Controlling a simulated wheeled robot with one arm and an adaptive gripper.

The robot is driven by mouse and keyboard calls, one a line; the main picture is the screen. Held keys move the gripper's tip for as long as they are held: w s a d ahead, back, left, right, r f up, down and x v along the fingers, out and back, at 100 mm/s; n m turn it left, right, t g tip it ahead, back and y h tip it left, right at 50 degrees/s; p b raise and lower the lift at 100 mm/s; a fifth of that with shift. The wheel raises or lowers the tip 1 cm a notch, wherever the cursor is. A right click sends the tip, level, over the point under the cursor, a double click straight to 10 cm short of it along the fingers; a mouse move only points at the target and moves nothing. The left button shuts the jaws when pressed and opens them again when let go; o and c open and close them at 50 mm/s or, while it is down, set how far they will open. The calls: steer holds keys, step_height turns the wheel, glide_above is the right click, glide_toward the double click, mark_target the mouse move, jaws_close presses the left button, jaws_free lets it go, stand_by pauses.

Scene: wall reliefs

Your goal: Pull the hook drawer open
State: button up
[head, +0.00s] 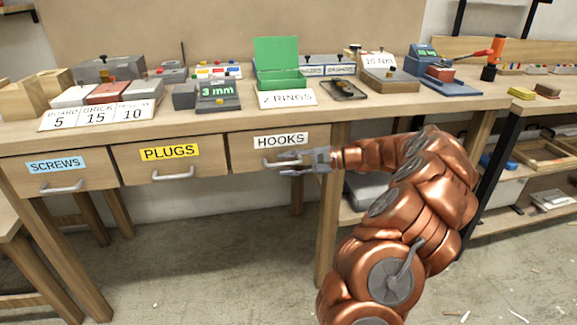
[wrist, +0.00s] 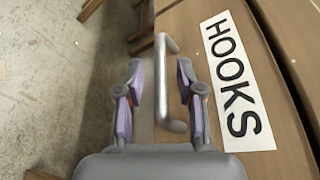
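The hook drawer (head: 247,158) is the right one of three wooden drawers under the bench and looks closed. Its white HOOKS label (head: 281,141) also shows in the wrist view (wrist: 237,80). My gripper (head: 277,161) is in front of this drawer, coming from the right. In the wrist view my gripper (wrist: 156,88) is open, and the grey bar handle (wrist: 163,75) lies between its two fingers. The fingers look apart from the bar. In the head view the gripper covers most of the handle.
The PLUGS drawer (head: 170,170) and the SCREWS drawer (head: 61,177) are to the left, both closed. A green open box (head: 280,75) and several other items stand on the bench top. A bench leg (head: 327,235) stands below, near my arm. The floor in front is mostly clear.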

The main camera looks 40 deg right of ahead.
steer(key=shift+c, duration=0.2)
jaws_close()
stand_by(0.6)
